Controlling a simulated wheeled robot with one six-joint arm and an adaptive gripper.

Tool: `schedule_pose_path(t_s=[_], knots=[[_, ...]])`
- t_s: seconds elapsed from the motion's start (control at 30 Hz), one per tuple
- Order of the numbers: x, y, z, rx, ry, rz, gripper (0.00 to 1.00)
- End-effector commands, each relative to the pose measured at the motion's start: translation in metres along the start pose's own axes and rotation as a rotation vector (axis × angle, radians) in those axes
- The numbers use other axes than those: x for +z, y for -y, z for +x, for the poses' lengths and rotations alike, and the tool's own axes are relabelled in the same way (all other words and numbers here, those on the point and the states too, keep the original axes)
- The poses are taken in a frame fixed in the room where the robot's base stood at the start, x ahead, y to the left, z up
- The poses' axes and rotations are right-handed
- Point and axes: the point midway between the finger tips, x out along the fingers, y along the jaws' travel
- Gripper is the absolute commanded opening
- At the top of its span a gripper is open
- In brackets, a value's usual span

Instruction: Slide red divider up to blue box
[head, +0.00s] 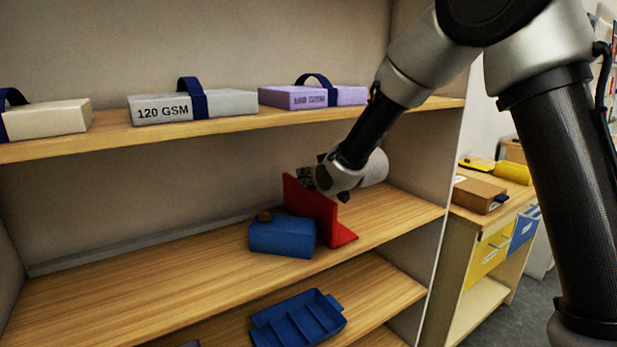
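The red divider (318,212) stands upright on the middle wooden shelf, with its flat foot reaching to the right. The blue box (281,237) sits just left of the divider and in front of part of it. A small brown knob shows on top of the box. The box and divider look very close; I cannot tell whether they touch. My gripper (306,178) is at the upper edge of the divider, reaching in from the right. Its fingers are small and dark here, and I cannot tell whether they are open or grip the divider.
The middle shelf (130,283) is clear left of the box. The upper shelf (105,142) carries a cream, a grey "120 GSM" and a purple pack. A blue compartment tray (298,318) lies on the shelf below. The cabinet's right side wall (437,262) stands near my arm.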

Motion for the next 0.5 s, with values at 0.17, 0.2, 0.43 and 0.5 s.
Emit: schedule_pose_path(t_s=[0.17,0.2,0.43,0.5], knots=[[0.000,0.000,0.000,0.000,0.000,0.000,0.36],[0.000,0.000,0.000,0.000,0.000,0.000,0.36],[-0.001,0.000,-0.007,0.000,-0.001,0.000,0.36],[-0.001,0.000,-0.017,0.000,-0.002,0.000,0.36]])
